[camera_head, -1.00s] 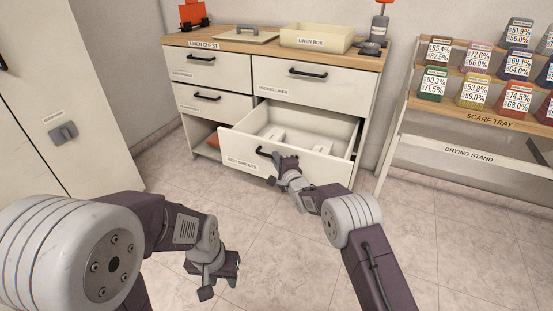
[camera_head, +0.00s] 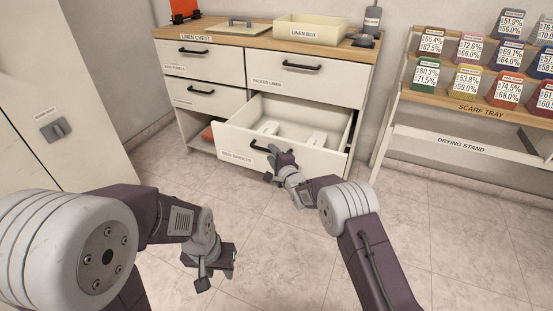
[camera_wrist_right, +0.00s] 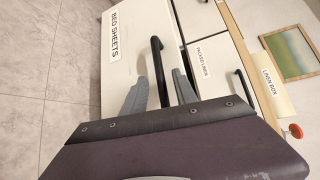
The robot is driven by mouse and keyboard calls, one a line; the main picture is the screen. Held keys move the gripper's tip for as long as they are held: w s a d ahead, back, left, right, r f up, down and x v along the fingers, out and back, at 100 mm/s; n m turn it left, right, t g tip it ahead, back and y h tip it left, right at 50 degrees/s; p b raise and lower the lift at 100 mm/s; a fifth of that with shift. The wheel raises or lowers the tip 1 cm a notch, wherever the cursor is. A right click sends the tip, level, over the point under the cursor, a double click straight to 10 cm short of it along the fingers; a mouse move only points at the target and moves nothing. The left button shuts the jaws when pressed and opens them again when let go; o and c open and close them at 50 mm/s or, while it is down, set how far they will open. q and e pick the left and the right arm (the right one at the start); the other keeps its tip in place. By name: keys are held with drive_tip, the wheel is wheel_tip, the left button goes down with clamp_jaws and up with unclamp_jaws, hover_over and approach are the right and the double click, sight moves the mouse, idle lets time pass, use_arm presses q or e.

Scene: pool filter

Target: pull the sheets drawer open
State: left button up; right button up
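The sheets drawer (camera_head: 235,142), labelled BED SHEETS, is the lower right drawer of the linen chest and is pulled well out. It holds a few pale items. Its black bar handle (camera_wrist_right: 157,70) is on the drawer front. My right gripper (camera_head: 270,163) is at this handle. In the right wrist view its two fingers (camera_wrist_right: 160,88) stand on either side of the bar, with gaps visible between them and it. My left gripper (camera_head: 216,280) hangs low over the floor, left of the drawer, with its fingers apart and empty.
The other chest drawers (camera_head: 310,68) are closed. A linen box (camera_head: 312,29) and a flat lid (camera_head: 238,25) lie on top. A tall cabinet (camera_head: 45,95) stands at left, a drying stand (camera_head: 460,149) with a scarf tray at right. Floor in front is clear.

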drive_tip(key=b+v, duration=0.2)
drive_tip(key=v, duration=0.5)
drive_tip(key=shift+s+d, duration=0.2)
drive_tip(key=shift+s, duration=0.15)
drive_tip(key=shift+r, duration=0.1)
